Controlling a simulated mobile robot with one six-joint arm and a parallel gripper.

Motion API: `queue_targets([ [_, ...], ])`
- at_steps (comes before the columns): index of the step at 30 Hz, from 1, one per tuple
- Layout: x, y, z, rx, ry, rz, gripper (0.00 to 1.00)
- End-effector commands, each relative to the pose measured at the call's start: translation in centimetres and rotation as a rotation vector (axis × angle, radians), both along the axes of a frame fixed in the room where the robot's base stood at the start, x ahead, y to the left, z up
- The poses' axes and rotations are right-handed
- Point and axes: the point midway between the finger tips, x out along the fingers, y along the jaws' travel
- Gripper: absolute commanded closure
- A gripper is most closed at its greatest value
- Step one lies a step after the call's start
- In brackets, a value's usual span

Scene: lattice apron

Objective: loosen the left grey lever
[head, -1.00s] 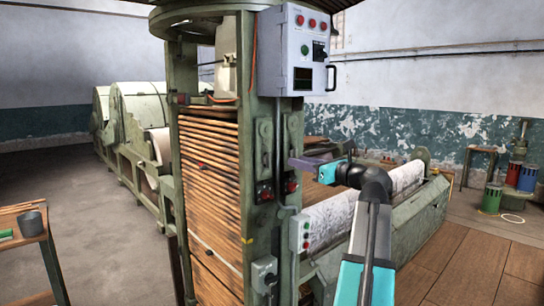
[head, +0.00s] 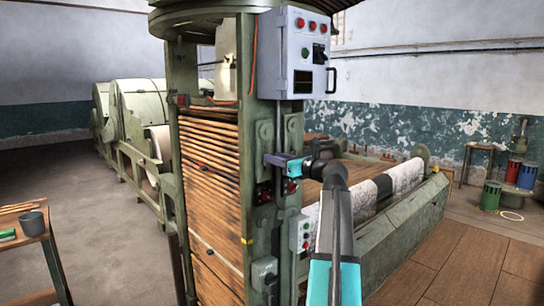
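The left grey lever (head: 264,134) is a narrow upright piece on a plate on the green machine post, and its lower end is close to my fingertips. A similar right lever (head: 291,130) is beside it on the post. My gripper (head: 272,160) reaches in from the right, with its fingers pointing left across the post at the lower end of the left lever. The fingers overlap the lever in this view. I cannot tell whether they touch it or whether they are open or shut.
A grey control box (head: 293,52) with buttons and a handle hangs above. Small red-and-black switches (head: 264,193) sit just below the gripper. A small button box (head: 300,232) and a grey switch box (head: 265,272) are lower down. A roller bed (head: 405,210) lies to the right.

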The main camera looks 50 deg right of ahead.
Motion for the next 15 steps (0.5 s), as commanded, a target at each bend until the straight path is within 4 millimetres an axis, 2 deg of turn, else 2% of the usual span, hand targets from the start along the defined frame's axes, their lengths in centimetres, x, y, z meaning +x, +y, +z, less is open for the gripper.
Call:
queue_targets([
  [6, 1.46, -0.12, 0.04, 0.0, 0.0, 0.0, 0.71],
  [15, 1.59, -0.08, -0.01, 0.0, 0.0, 0.0, 0.71],
])
